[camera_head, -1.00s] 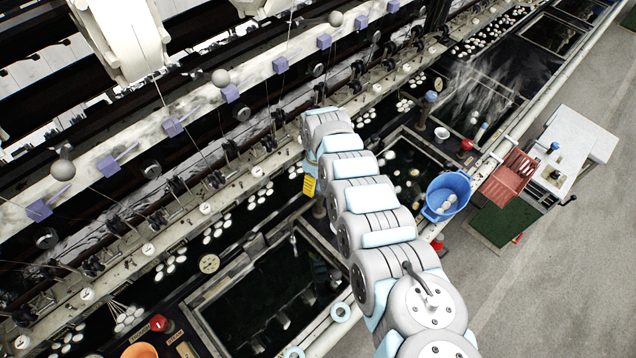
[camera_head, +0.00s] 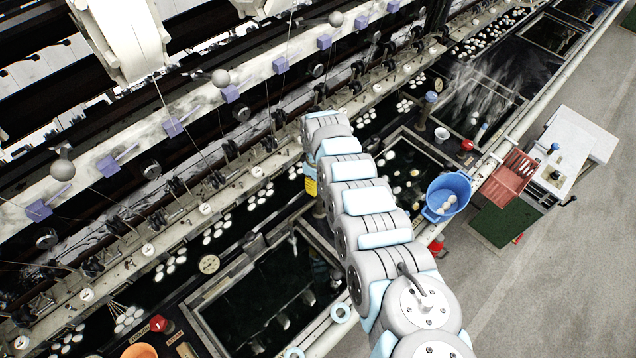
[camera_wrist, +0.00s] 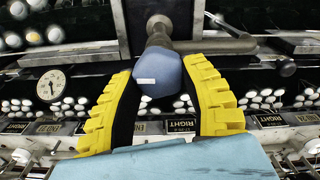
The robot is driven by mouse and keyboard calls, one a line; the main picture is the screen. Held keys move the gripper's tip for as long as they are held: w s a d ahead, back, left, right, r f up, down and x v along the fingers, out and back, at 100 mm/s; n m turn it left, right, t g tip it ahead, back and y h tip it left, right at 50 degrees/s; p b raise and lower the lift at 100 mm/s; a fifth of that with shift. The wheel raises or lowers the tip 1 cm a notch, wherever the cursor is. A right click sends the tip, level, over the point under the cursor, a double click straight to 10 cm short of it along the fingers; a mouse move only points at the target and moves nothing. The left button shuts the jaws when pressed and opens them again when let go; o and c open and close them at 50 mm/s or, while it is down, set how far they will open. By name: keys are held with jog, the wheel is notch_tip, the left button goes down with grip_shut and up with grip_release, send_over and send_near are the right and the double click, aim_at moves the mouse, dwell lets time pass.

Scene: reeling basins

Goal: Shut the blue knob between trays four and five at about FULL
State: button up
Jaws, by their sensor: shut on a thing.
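The blue knob (camera_wrist: 168,75) is in the upper middle of the wrist view, with a small white mark on its face. It sits on a dark metal stem with a pipe running off to the right. My gripper (camera_wrist: 160,72) has its two yellow fingers on either side of the knob and is shut on it. In the head view, a yellow finger of my gripper (camera_head: 311,186) shows below the arm's far end, over the basin line. The knob it holds is hidden there by my arm.
A round dial (camera_wrist: 51,85) is left of the knob in the wrist view. Another blue knob (camera_head: 431,97) stands farther up the line. Dark water basins lie on both sides.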

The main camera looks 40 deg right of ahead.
jog(key=m+p, duration=0.1)
jog(key=m, duration=0.2)
jog(key=shift+w+p, duration=0.1)
jog(key=shift+p, duration=0.2)
jog(key=shift+f+m, duration=0.15)
jog(key=shift+m, duration=0.25)
jog(key=m+b, duration=0.1)
jog(key=m, duration=0.2)
jog(key=shift+m, duration=0.3)
jog(key=shift+d+m+b, duration=0.1)
jog(key=shift+m+b, duration=0.45)
jog(key=shift+m, duration=0.05)
jog(key=o, duration=1.2)
